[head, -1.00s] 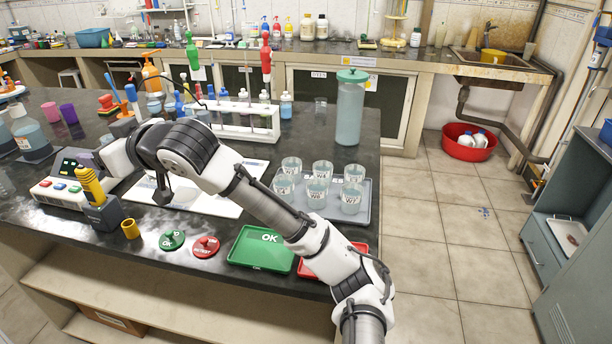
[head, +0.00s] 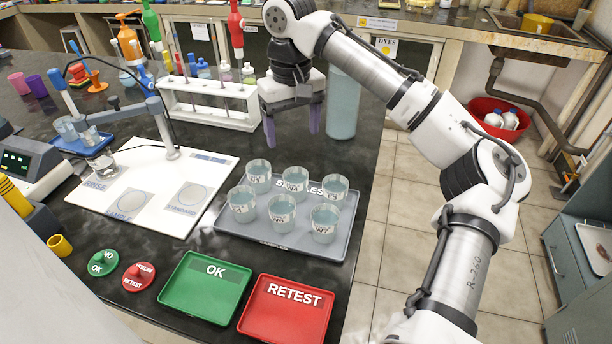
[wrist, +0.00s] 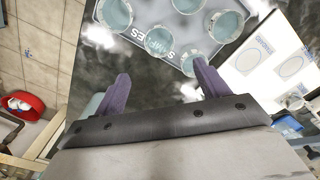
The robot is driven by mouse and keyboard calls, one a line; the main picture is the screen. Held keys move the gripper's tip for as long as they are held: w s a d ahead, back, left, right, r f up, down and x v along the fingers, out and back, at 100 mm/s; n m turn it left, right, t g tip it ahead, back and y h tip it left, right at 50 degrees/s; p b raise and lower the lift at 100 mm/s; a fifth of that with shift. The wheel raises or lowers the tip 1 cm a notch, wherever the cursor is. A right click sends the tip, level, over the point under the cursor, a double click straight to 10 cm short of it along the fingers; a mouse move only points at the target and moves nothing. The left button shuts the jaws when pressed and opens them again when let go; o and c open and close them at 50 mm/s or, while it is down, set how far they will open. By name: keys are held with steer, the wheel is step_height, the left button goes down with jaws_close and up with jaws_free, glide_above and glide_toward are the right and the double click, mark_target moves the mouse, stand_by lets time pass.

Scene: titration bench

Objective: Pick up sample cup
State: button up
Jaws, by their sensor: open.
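Several clear sample cups with pale blue liquid and labels, among them one at the back left (head: 258,176), one at the back middle (head: 295,181) and one at the front right (head: 324,222), stand upright on the grey samples tray (head: 229,221). Some cups also show at the top of the wrist view, one of them near the tray's edge (wrist: 160,41). My gripper (head: 292,139) is open and empty. It points down above the bench just behind the tray, apart from the cups. In the wrist view its two purple fingers (wrist: 160,86) are spread with nothing between them.
A white board (head: 180,166) with rinse, sample and standard spots lies left of the tray. Green OK (head: 205,293) and red RETEST (head: 285,312) trays lie in front.

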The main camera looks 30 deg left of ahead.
steer(key=p, duration=0.1)
glide_above(296, 180)
steer(key=s, duration=0.2)
steer(key=f, duration=0.8)
steer(key=shift+w+d+f, duration=0.1)
steer(key=shift+d+f, duration=0.05)
steer(key=shift+d, duration=0.25)
steer(key=shift+d+f+p, duration=0.15)
steer(key=shift+f+p, duration=0.25)
steer(key=shift+f, duration=0.95)
steer(key=shift+d+f+p, duration=0.1)
steer(key=shift+f+p, duration=0.3)
steer(key=shift+f, duration=0.9)
steer(key=c, duration=1.1)
steer(key=shift+r, duration=0.1)
